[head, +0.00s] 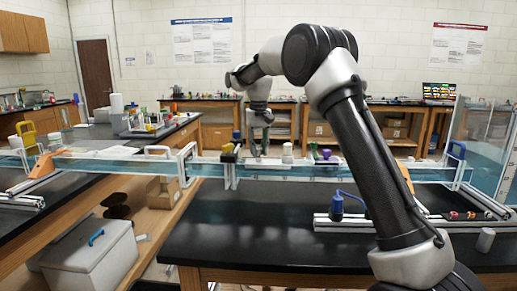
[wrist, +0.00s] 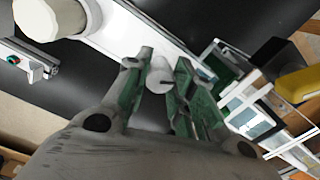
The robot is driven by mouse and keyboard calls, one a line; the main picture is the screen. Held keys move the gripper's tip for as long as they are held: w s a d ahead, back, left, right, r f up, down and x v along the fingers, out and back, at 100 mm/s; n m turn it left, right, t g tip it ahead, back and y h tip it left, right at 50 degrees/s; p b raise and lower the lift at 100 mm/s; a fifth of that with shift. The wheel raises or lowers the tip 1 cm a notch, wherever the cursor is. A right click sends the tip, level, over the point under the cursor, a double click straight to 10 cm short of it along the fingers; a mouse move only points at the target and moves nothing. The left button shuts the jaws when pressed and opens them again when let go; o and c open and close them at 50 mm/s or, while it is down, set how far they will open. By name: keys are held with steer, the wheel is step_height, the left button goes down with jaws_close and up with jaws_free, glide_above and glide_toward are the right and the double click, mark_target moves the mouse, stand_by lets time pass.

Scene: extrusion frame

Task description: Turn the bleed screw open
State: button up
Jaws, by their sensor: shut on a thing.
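The bleed screw appears as a small white round knob (wrist: 160,74) with a dark slot or mark, between my gripper's green-padded fingers in the wrist view. My gripper (wrist: 164,88) is shut on it, with one finger on each side. In the head view my gripper (head: 259,148) points down at the top of the long water channel (head: 130,165), near its middle. The knob is too small to make out in the head view, and the fingers partly hide its sides in the wrist view.
A yellow-and-black part (head: 228,152) stands just left of my gripper on the channel. A white cylinder (head: 287,152) and purple knobs (head: 326,155) stand to the right.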

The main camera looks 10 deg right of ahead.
mark_target(258, 148)
steer(key=n, duration=0.5)
steer(key=shift+n, duration=0.4)
stand_by(0.4)
steer(key=o, duration=1)
steer(key=shift+o, duration=0.2)
step_height(258, 148, up, 12)
